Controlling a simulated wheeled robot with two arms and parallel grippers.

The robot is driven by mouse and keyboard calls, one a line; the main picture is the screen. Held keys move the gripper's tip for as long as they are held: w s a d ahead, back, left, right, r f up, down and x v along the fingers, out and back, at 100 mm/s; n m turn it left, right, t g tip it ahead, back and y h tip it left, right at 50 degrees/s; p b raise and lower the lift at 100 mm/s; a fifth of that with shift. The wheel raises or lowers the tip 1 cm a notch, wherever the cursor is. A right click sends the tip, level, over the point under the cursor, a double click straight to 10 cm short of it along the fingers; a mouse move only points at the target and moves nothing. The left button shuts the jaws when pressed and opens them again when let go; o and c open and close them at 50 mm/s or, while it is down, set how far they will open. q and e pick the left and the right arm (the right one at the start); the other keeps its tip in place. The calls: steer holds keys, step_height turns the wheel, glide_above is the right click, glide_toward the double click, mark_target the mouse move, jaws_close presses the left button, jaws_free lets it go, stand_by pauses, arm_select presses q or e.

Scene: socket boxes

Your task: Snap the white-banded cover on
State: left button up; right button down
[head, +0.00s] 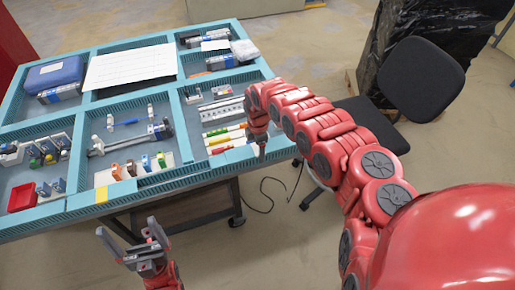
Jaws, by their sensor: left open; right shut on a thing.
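My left gripper (128,234) is at the bottom left, in front of the table's near edge, with its fingers apart and nothing between them. My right gripper (260,150) points down over the right edge of the table. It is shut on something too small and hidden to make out. A row of small coloured pieces (145,163), orange, brown and green among them, stands at a white panel (102,178) in the near middle compartment. I cannot tell a white-banded cover among the small parts.
The teal-edged table (75,203) is split into compartments. They hold a blue case (54,73), a white sheet (130,66), a red tray (22,197), a grey metal tool (130,140) and coloured strips (225,136). A black chair (420,80) stands right of the table.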

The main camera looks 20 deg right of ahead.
steer(key=shift+r, duration=0.2)
stand_by(0.3)
steer(key=shift+r+p, duration=2.1)
steer(key=shift+r, duration=0.45)
